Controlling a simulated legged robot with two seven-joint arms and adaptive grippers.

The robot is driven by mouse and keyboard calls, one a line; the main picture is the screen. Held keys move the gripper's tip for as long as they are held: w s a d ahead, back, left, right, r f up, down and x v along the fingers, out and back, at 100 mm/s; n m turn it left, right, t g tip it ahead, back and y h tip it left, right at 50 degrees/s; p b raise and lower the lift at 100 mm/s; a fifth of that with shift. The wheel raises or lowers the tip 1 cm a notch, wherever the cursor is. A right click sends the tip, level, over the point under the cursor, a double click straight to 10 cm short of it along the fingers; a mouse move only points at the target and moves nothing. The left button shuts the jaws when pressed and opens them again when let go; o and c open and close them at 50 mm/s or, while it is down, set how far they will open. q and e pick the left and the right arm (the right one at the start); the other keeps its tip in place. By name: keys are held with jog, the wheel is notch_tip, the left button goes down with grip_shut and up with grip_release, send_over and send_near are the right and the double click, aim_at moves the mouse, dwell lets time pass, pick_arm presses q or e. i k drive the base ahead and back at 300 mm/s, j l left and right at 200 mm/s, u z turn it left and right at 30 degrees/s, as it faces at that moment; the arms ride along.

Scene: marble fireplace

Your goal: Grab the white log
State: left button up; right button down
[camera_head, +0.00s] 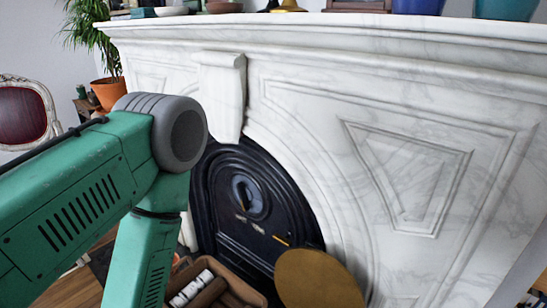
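A white log (191,289) lies in a brown box (245,283) at the bottom of the view, in front of the fireplace. Darker brown logs (208,293) lie beside it in the box. Part of the box is hidden behind my green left arm, which comes in from the left and bends downward. My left gripper is out of view below the bottom edge. My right arm and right gripper are not in view.
The white marble fireplace (420,120) fills the right side, with its black arched insert (240,215) behind the box. A round brown-gold object (318,280) stands right of the box. A potted plant (108,91) and a red chair (22,115) stand at the left.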

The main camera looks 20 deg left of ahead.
aim_at(195, 287)
jog(key=k+u, duration=0.1)
jog(key=u, duration=0.35)
jog(key=k+l+u, duration=0.1)
jog(key=u, duration=0.3)
jog(key=k+u, duration=0.15)
jog(key=u, duration=0.3)
jog(key=k, duration=0.4)
jog(key=k+z, duration=0.1)
jog(key=z, duration=0.75)
jog(key=k+l+z, duration=0.1)
jog(key=z, duration=0.35)
jog(key=i+j+z, duration=0.1)
jog(key=j+z, duration=1.2)
jog(key=k+j, duration=0.1)
jog(key=j, duration=0.85)
jog(key=k+j, duration=0.1)
jog(key=j, duration=0.85)
jog(key=k+j, duration=0.1)
jog(key=j, duration=0.9)
